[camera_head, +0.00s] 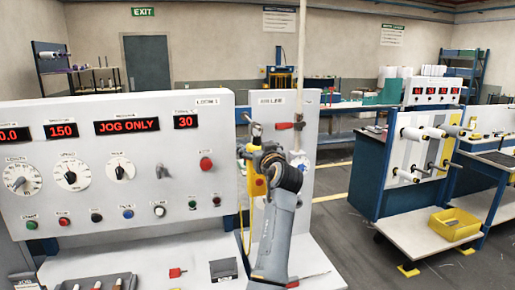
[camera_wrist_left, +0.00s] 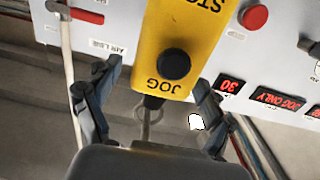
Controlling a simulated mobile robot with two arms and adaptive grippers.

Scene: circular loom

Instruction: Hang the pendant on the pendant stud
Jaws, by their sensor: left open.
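The yellow pendant (camera_head: 258,186), with a red button low on its face, is upright against the narrow grey panel in the head view. In the left wrist view the pendant (camera_wrist_left: 187,30) appears upside down, with its JOG button and part of its STOP lettering visible. A dark neck and thin metal piece (camera_wrist_left: 147,118) stand at its top end. My left gripper (camera_head: 262,155) is at the pendant's upper part. Its open fingers (camera_wrist_left: 157,76) stand on either side, with gaps visible. I cannot make out the stud or whether the pendant hangs on it. My right gripper is out of view.
The control panel (camera_head: 120,215) with dials and displays stands left of the pendant. A red lever (camera_head: 284,126) and pale vertical pole (camera_head: 301,70) are close on the right. A yellow cable (camera_head: 243,220) hangs below. A spool stand (camera_head: 420,150) is farther right, across open floor.

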